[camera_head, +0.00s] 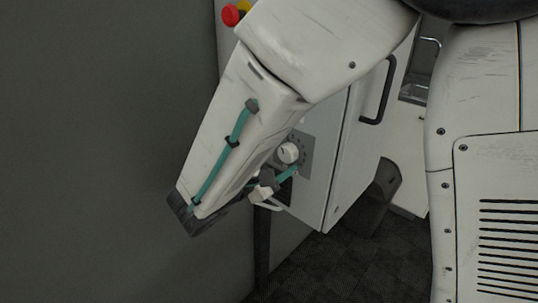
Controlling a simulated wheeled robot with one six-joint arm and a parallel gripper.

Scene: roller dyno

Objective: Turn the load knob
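The load knob (288,152) is a round white knob on a grey dial plate (304,155) with marks around it. It is on the front of a pale cabinet (328,160). My arm crosses in front of the cabinet and hides its upper left part. A small white part at the arm's lower end, which looks like my gripper (262,193), shows just below and left of the knob. It appears apart from the knob. The arm hides most of it, so I cannot tell whether its fingers are open or shut.
A red emergency button (231,15) on a yellow base sits at the cabinet's top left. A dark handle (379,92) sticks out at the cabinet's right. A grey wall (90,150) fills the left. Dark carpet (320,270) shows below. My own body fills the right edge.

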